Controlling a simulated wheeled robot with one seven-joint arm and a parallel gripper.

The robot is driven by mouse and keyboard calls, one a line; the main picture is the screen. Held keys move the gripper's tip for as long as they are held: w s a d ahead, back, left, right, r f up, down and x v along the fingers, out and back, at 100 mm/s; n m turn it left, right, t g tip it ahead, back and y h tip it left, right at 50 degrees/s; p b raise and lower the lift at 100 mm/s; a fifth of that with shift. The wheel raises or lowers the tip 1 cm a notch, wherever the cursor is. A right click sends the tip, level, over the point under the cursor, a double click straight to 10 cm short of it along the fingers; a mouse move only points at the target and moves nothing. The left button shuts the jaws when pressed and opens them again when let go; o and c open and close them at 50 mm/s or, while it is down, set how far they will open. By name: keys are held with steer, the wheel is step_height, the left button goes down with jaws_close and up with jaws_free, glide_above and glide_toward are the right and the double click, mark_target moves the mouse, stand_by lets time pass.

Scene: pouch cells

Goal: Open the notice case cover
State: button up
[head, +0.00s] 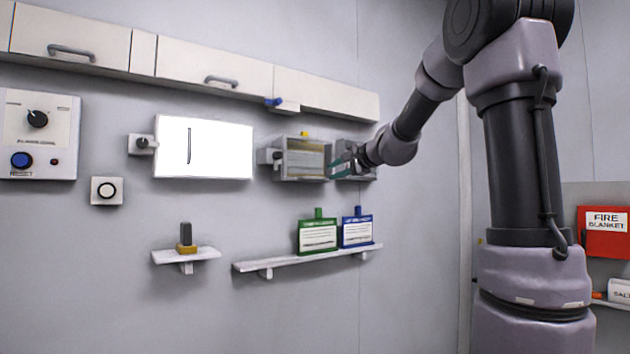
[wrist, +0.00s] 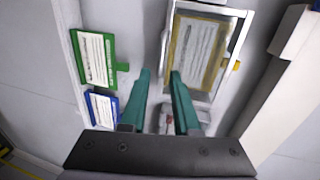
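The notice case (head: 303,158) is a grey wall box with a see-through front and a yellowish inside, with a small yellow tab (head: 304,134) on top. In the wrist view the case (wrist: 203,55) shows a printed sheet in a yellow-brown frame inside a pale metal rim; the tab (wrist: 236,66) shows at its right side. The cover looks closed. My gripper (head: 336,165) is at the case's right end in the head view. In the wrist view its teal fingers (wrist: 160,74) are apart, with nothing visibly held. I cannot tell whether a finger touches the case.
A grey box (head: 358,168) is partly hidden behind my gripper. Below, a shelf (head: 280,262) carries a green card holder (head: 318,236) and a blue one (head: 356,230). Wall cabinets (head: 215,78) run above. A bright white panel (head: 215,148) is left of the case.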

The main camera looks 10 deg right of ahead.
mark_target(316, 178)
steer(key=x, duration=1.1)
steer(key=shift+w+d+r, duration=0.1)
steer(key=shift+w+d, duration=0.05)
steer(key=shift+w, duration=0.05)
jaws_close()
stand_by(1.0)
